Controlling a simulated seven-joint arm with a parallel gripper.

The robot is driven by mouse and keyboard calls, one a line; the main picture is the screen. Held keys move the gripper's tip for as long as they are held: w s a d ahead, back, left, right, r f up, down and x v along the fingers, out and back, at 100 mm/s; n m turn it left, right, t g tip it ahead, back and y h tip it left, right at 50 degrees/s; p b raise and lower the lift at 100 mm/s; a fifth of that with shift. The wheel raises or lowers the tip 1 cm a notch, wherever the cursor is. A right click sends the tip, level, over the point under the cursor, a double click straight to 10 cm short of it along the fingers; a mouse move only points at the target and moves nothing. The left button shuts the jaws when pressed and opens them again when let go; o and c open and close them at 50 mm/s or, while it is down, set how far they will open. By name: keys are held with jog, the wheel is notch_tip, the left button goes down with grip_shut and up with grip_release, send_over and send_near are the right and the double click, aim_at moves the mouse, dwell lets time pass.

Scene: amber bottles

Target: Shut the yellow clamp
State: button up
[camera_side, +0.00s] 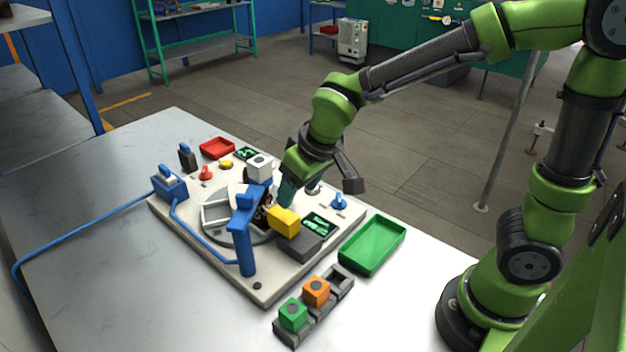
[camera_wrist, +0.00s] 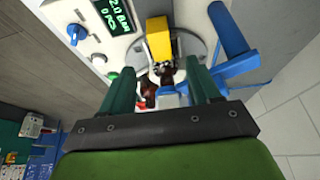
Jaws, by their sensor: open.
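The yellow clamp (camera_side: 284,220) is a block on a dark grey base (camera_side: 298,243) at the front of the white work board. It also shows in the wrist view (camera_wrist: 158,42), beyond my fingertips. My gripper (camera_side: 288,190) is open just behind the clamp, over the round fixture. In the wrist view its two teal fingers (camera_wrist: 162,80) are spread wide, with brown amber glass (camera_wrist: 166,72) between them in the picture. The glass is partly hidden, and I cannot tell whether the fingers touch anything. The clamp appears to be outside the fingers.
A blue post with an arm (camera_side: 246,240) stands close left of the clamp. A display (camera_side: 319,224) and blue knob (camera_side: 338,202) are to its right. A green tray (camera_side: 372,244) and a rack with green and orange blocks (camera_side: 316,291) lie nearby. The left tabletop is mostly clear.

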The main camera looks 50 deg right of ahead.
jog(key=v, duration=0.6)
jog(key=shift+r, duration=0.3)
jog(key=shift+s, duration=0.1)
jog(key=s+d+r+m+t+y, duration=0.1)
jog(key=s+d+m, duration=0.3)
jog(key=s, duration=0.6)
jog(key=shift+d+r+t+y, duration=0.3)
jog(key=shift+d+t+y, duration=0.2)
jog(key=shift+d+t, duration=0.45)
